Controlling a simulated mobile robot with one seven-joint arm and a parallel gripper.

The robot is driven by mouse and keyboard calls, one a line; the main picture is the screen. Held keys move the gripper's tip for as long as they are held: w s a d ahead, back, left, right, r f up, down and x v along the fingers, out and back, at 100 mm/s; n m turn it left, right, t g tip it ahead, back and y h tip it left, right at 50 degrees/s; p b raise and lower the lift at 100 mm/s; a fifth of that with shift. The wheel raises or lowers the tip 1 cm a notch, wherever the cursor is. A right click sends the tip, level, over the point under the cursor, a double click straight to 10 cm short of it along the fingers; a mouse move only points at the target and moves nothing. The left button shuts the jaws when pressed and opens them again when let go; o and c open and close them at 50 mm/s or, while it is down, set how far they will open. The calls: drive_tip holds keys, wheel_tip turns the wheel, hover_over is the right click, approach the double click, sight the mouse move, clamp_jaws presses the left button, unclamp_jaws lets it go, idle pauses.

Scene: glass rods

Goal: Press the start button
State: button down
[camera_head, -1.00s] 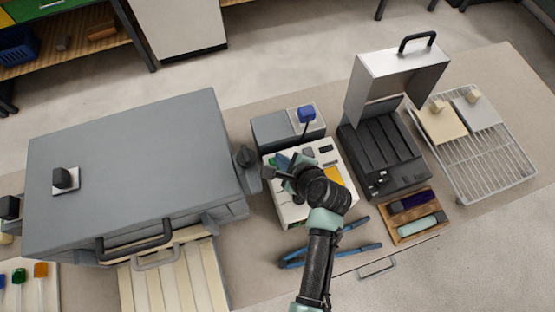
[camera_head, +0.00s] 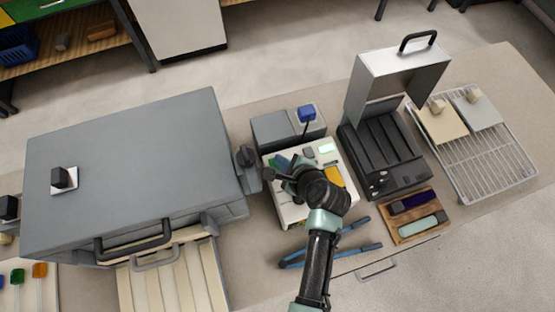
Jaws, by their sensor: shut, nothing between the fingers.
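A white machine (camera_head: 291,213) stands on the table in the middle of the view. On its top are a display (camera_head: 327,148) lit pale green, a small dark grey block (camera_head: 308,153) and a yellow-orange panel (camera_head: 333,176). My gripper (camera_head: 270,174) is over the machine's left part, its fingers shut and empty, pointing left. A small teal-blue piece (camera_head: 283,162) shows just beyond it. I cannot make out which part is the start button; my wrist hides much of the machine's top. Whether the fingers touch the machine, I cannot tell.
A large grey lidded box (camera_head: 130,165) stands close on the left. A grey unit with a blue knob (camera_head: 306,113) is behind. A black slotted device (camera_head: 385,150) and a wire rack (camera_head: 492,165) are right. Blue tongs (camera_head: 345,252) and a wooden tray (camera_head: 424,235) lie in front.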

drive_tip(key=shift+r+p, duration=0.9)
drive_tip(key=shift+p, duration=0.2)
wheel_tip(320, 180, up, 5)
drive_tip(key=p, duration=0.5)
idle(0.7)
